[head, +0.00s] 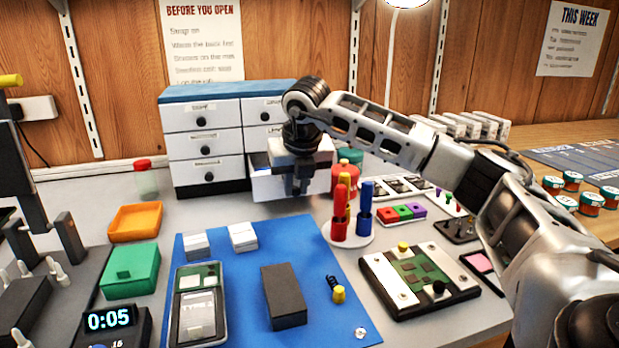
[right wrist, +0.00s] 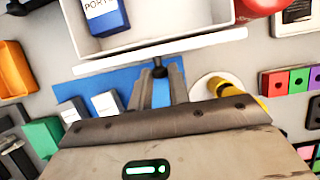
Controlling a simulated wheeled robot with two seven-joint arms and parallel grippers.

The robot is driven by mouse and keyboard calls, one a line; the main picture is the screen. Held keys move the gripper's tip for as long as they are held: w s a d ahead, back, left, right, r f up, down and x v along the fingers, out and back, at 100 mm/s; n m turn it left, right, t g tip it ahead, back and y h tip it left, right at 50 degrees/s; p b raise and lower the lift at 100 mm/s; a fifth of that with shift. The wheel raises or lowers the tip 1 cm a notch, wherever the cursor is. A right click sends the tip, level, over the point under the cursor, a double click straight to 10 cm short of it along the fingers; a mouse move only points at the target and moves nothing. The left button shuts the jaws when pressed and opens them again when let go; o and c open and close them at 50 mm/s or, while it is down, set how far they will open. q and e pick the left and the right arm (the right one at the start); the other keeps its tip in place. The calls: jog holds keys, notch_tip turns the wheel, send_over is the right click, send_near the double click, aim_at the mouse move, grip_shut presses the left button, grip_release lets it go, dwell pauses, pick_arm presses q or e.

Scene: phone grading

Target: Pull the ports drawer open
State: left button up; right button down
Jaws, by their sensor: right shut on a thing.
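The ports drawer (head: 263,187) is the bottom right drawer of a small white cabinet (head: 190,146) with a blue top. It stands pulled out from the cabinet, and the drawer front (right wrist: 210,46) crosses the top of the right wrist view. Inside it lies a blue box (right wrist: 106,16) with a label that starts "PORT". My right gripper (head: 297,188) is in front of the drawer, its fingers (right wrist: 158,88) shut on the drawer's dark knob (right wrist: 159,70). The gripper hides part of the drawer front in the head view.
A blue mat (head: 243,275) with a phone (head: 198,312) and a dark block (head: 284,296) lies in front. A white holder (head: 348,236) with red and blue tools stands close to the right of the gripper, and a red container (head: 345,176) stands beside the drawer.

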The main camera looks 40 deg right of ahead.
pick_arm(q)
jog(key=shift+w+a+r, duration=0.1)
jog(key=shift+w, duration=0.05)
pick_arm(e)
jog(key=c, duration=1.3)
grip_release()
jog(key=shift+r, duration=0.1)
jog(key=shift+r, duration=0.3)
pick_arm(q)
jog(key=r+p, duration=0.1)
jog(key=s+a+r+p, duration=0.1)
jog(key=p, duration=0.1)
jog(key=shift+r+y, duration=0.2)
jog(key=shift+y, duration=0.1)
pick_arm(e)
jog(key=v, duration=1.5)
jog(key=shift+a+r, duration=0.1)
pick_arm(q)
jog(key=shift+f, duration=0.15)
